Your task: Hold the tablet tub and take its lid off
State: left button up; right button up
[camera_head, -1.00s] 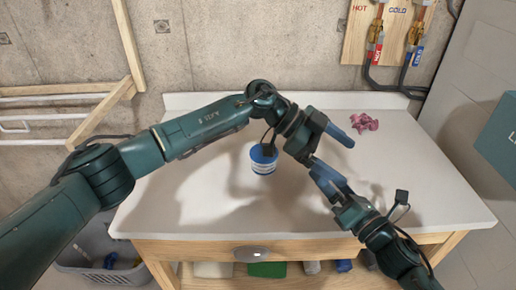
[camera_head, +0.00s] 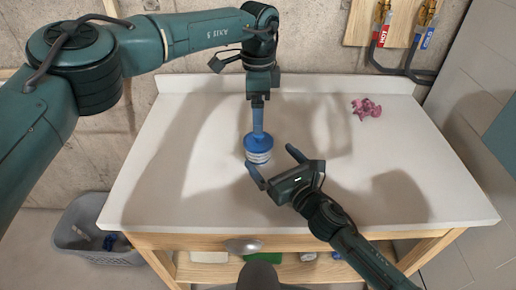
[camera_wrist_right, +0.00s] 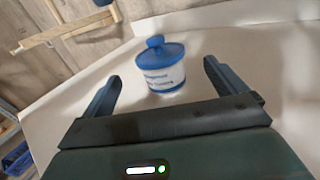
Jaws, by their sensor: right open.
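The tablet tub (camera_head: 258,158) is white with a printed label and stands upright on the worktop. Its blue lid (camera_head: 257,142) is on; the right wrist view shows the lid (camera_wrist_right: 160,53) with a round knob on top, nothing gripping it. My left gripper (camera_head: 258,130) points down at the lid, its blue fingers overlapping the lid's far side in the head view. The fingers are seen edge-on, so their opening is hidden. My right gripper (camera_head: 272,163) is open and empty, just in front of the tub, which appears between its fingers in the right wrist view (camera_wrist_right: 160,75).
The white worktop (camera_head: 400,185) is mostly clear around the tub. A crumpled pink cloth (camera_head: 366,108) lies at the back right. A grey basket (camera_head: 90,232) stands on the floor at left. Hot and cold pipes (camera_head: 383,25) run down the back wall.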

aim_at(267, 152)
jog(key=x, duration=0.6)
